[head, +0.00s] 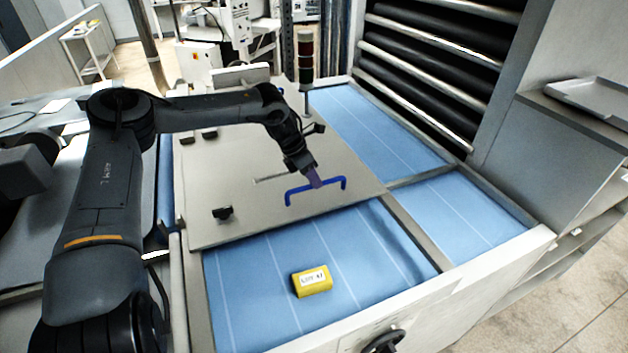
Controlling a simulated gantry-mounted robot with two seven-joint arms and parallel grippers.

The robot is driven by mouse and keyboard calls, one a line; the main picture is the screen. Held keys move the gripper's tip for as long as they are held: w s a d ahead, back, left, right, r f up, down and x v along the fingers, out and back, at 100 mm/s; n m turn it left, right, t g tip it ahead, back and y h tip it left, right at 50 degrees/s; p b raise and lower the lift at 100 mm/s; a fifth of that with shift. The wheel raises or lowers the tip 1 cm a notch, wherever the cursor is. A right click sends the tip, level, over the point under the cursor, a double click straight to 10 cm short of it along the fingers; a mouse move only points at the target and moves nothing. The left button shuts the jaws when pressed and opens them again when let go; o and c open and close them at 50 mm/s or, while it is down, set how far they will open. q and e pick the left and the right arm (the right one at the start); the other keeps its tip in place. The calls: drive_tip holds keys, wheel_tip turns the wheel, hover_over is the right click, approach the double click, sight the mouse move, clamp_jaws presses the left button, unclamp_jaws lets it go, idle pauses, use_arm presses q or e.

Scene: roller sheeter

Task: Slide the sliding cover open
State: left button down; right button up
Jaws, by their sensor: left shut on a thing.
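The sliding cover (230,173) is a flat grey panel lying over the left part of the blue bed of the machine. A blue bar handle (333,182) stands near its right front edge. My left gripper (316,182) is shut on the middle of the blue handle, with the arm reaching over the cover from the left. The fingertips are small in view and partly hide the bar. My right gripper is not in view.
A yellow labelled block (312,281) lies on the blue bed (270,290) in front of the cover. A small black knob (222,213) sits on the cover's left front. A signal light (306,60) stands behind. Dark rollers (430,60) rise at the back right.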

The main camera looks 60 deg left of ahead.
use_arm(q)
drive_tip(key=c, duration=1.1)
unclamp_jaws()
drive_tip(key=shift+r, duration=0.1)
drive_tip(key=b+v, duration=0.1)
drive_tip(key=v, duration=0.9)
drive_tip(key=shift+s+r, duration=0.2)
drive_tip(key=shift+r, duration=0.1)
drive_tip(key=shift+a, duration=0.1)
